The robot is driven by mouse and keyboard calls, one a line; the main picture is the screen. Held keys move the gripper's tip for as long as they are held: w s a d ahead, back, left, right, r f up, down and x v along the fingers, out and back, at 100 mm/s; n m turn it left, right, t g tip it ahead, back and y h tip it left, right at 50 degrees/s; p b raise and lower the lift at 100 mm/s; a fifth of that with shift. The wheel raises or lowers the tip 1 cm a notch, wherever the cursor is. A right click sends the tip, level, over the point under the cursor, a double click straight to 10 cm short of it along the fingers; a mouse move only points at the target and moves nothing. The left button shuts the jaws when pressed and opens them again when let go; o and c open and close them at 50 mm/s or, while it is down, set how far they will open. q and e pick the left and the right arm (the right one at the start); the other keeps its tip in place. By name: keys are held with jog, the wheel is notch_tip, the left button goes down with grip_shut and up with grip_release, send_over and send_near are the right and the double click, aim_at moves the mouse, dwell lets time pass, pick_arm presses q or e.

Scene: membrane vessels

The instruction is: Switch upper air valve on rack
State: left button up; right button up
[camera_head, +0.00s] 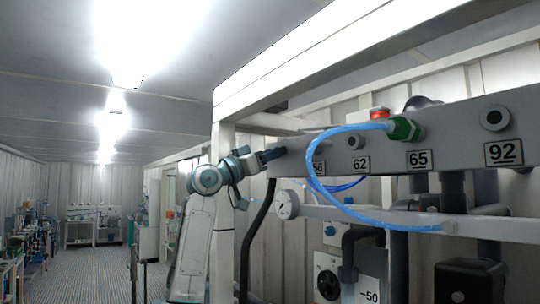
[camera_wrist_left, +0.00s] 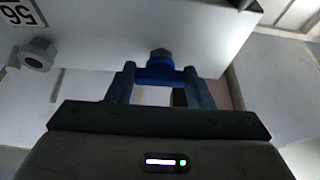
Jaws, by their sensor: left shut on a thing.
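The rack's upper grey manifold (camera_head: 455,122) runs across the right of the head view, with number labels along it. My left gripper (camera_head: 272,154) is at its left end. In the left wrist view, my left gripper (camera_wrist_left: 158,76) has its two fingers on either side of a blue valve handle (camera_wrist_left: 159,71) on the light panel's edge, and is shut on it. A grey hex nut shows just beyond the handle. The handle is mostly hidden by the gripper in the head view. My right gripper is not in view.
A blue hose (camera_head: 345,213) loops from a green fitting (camera_head: 404,129) down to the lower white rail (camera_head: 480,226). A white rack post (camera_head: 223,200) stands close by my left arm. An open aisle lies at left.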

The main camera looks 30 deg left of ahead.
pick_arm(q)
jog(key=shift+n, duration=0.3)
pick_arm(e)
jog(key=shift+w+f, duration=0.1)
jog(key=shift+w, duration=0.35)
pick_arm(q)
jog(key=shift+o, duration=0.2)
jog(key=n+y+b, duration=0.1)
jog(key=n+y, duration=0.1)
jog(key=n, duration=0.1)
jog(key=shift+d+n+t, duration=0.1)
jog(key=shift+n+t, duration=0.3)
jog(key=shift+s+d+r+n+g+y+b, duration=0.1)
jog(key=shift+n+g+y+b, duration=0.65)
jog(key=shift+n, duration=1.9)
jog(key=shift+w+r+n+g+y+b, duration=0.15)
jog(key=shift+n+y+b, duration=1.05)
jog(key=shift+n, duration=1.5)
jog(key=shift+s+d+f+n+g+y+b, duration=0.15)
jog(key=shift+n+g+y+b, duration=0.8)
jog(key=shift+n, duration=1.7)
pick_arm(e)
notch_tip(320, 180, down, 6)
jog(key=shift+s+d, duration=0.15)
pick_arm(q)
jog(key=shift+a+r+t+y, duration=0.1)
jog(key=shift+t+y, duration=0.2)
jog(key=shift+t, duration=0.05)
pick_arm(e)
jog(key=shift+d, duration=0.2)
